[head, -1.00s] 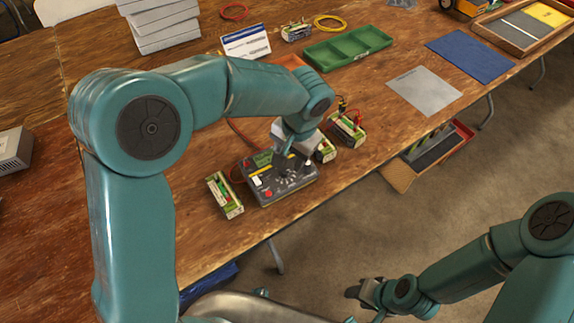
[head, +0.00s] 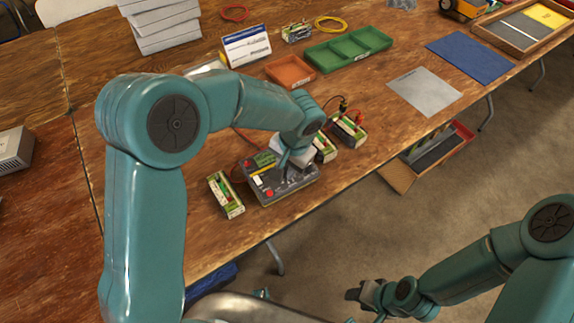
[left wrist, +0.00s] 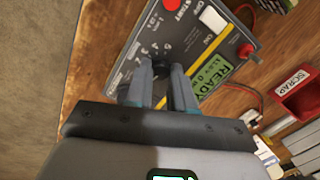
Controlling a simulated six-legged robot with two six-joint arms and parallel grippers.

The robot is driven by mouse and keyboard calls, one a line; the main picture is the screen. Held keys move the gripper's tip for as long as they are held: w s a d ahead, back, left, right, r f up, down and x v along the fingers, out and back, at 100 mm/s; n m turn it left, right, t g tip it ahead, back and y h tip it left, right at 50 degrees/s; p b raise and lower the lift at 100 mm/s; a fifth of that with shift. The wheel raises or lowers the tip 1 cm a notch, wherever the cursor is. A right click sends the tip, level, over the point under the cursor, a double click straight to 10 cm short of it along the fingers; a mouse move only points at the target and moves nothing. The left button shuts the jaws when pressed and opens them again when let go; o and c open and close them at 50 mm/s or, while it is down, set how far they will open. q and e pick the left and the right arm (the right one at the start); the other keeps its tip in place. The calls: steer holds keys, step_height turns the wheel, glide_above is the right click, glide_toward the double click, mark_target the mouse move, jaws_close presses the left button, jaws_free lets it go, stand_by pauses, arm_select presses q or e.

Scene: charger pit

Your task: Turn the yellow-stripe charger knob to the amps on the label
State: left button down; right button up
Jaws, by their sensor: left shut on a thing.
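The charger (head: 270,188) is a dark grey box near the table's front edge, with a yellow stripe (head: 264,170) across its top. In the left wrist view the charger (left wrist: 185,45) shows a numbered scale, a white switch, red buttons and a green display (left wrist: 215,72) reading "READY". The black knob (left wrist: 159,58) is between the fingertips of my left gripper (left wrist: 160,80), which is shut on it. The fingers hide much of the knob, and its pointer cannot be read. In the head view my left gripper (head: 292,164) covers the knob. My right gripper (head: 362,294) is away from the table, low in the view.
A battery (head: 226,196) lies left of the charger; two more batteries (head: 325,148) (head: 349,130) are to its right. Behind are an orange tray (head: 290,72), a green tray (head: 348,50) and a standing card (head: 246,45). A grey sheet (head: 425,91) lies farther right.

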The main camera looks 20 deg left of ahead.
arm_select(q)
steer(key=shift+m, duration=0.3)
steer(key=m, duration=0.3)
steer(key=shift+r+m, duration=0.1)
steer(key=shift+m, duration=0.3)
steer(key=m+p, duration=0.1)
steer(key=m, duration=0.3)
steer(key=shift+m, duration=0.3)
steer(key=m+p, duration=0.1)
steer(key=m, duration=0.3)
steer(key=shift+t, duration=0.4)
steer(key=shift+m+p, duration=0.85)
steer(key=shift+m, duration=1.55)
steer(key=c, duration=1)
jaws_free()
steer(key=shift+s+d, duration=0.1)
steer(key=shift+s, duration=0.05)
